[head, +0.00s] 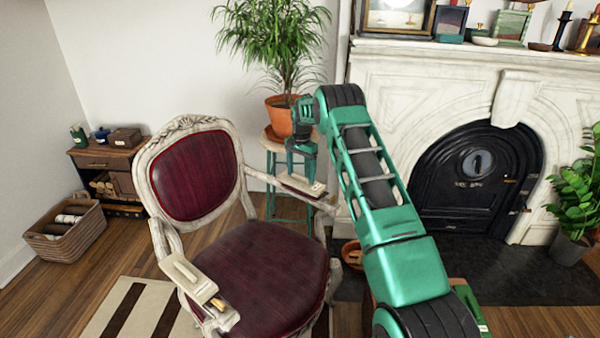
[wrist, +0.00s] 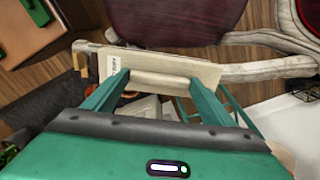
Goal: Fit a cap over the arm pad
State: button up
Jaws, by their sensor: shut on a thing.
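A cream, flat cap (head: 302,185) with a raised bar handle is in my gripper (head: 302,172) at the right armrest (head: 262,178) of a carved chair. In the wrist view, the fingers (wrist: 155,95) are shut on the handle of the cap (wrist: 200,70), which carries a small printed label at its left end. The cap lies roughly along the armrest (wrist: 270,70) and hides most of the pad there. I cannot tell whether it touches the pad or is slightly above it. A similar cap (head: 188,275) sits on the chair's left armrest.
The chair has a dark red seat (head: 255,265) and backrest (head: 195,175). A potted plant (head: 280,115) on a stool (head: 275,155) stands close behind my gripper. A marble fireplace (head: 400,75) is right, a basket (head: 65,235) left.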

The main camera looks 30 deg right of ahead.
jog(key=shift+f, duration=1.05)
jog(key=o, duration=1.1)
jog(key=shift+o, duration=0.2)
notch_tip(320, 180, up, 11)
jog(key=shift+f, duration=0.2)
